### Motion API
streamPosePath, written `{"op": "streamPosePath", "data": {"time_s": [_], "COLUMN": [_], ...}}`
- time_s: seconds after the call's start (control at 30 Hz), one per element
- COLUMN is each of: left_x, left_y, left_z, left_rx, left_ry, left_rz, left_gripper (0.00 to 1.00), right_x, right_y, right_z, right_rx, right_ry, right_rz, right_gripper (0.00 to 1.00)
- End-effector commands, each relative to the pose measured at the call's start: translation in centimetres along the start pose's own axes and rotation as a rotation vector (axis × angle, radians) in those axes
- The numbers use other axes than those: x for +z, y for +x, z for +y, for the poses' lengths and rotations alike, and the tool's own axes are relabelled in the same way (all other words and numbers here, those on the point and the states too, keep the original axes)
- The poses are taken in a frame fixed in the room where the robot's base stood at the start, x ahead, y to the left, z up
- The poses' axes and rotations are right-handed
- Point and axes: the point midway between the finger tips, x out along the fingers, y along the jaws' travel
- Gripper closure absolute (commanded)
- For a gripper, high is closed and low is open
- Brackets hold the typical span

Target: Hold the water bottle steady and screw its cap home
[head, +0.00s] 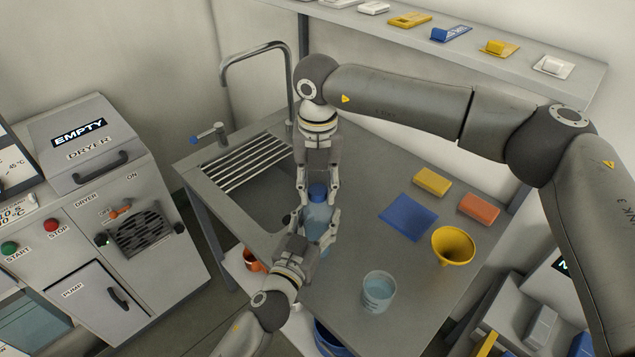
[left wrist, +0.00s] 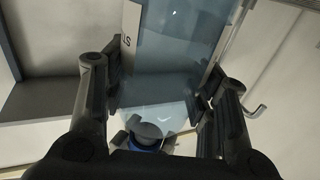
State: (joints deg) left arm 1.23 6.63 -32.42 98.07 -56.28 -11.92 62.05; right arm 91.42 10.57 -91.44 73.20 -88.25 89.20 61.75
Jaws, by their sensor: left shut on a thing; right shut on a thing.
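The water bottle (head: 318,222) is translucent light blue and stands roughly upright near the front edge of the grey counter, beside the sink. Its blue cap (head: 318,191) is at the bottle's top; the thread and any gap are too small to tell. My left gripper (head: 319,229) comes from the lower left and is shut on the bottle's body. The left wrist view shows the bottle (left wrist: 178,62) between the two dark fingers (left wrist: 160,100). My right gripper (head: 318,194) reaches down from above and is shut on the cap, its fingers at both sides.
The sink (head: 262,190) with a drying rack and tap lies left of the bottle. A beaker of water (head: 379,291), yellow funnel (head: 453,246), blue cloth (head: 408,217), and yellow (head: 431,181) and orange (head: 479,208) sponges lie to the right. A shelf (head: 480,50) runs behind.

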Motion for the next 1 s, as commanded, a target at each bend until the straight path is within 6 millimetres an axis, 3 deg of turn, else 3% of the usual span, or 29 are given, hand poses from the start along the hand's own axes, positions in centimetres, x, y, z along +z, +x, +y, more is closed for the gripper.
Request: {"op": "streamPosePath", "data": {"time_s": [0.1,0.13,0.37,1.0], "left_x": [-0.03,-0.03,-0.03,0.00], "left_y": [0.01,0.01,0.01,0.00], "left_z": [0.01,0.01,0.00,0.01], "left_rx": [0.000,0.000,0.000,0.000], "left_ry": [0.000,0.000,0.000,0.000], "left_rz": [0.001,0.001,0.000,0.000], "left_gripper": [0.90,1.00,1.00,1.00], "right_x": [-0.01,-0.01,0.00,0.18], "right_y": [0.28,0.29,0.26,0.25], "right_z": [-0.02,-0.02,0.02,0.17], "right_rx": [0.000,0.000,0.000,0.003], "right_ry": [0.000,-0.001,0.147,1.306], "right_rz": [0.001,0.000,0.000,-0.002], "right_gripper": [0.74,0.74,0.74,0.74]}}
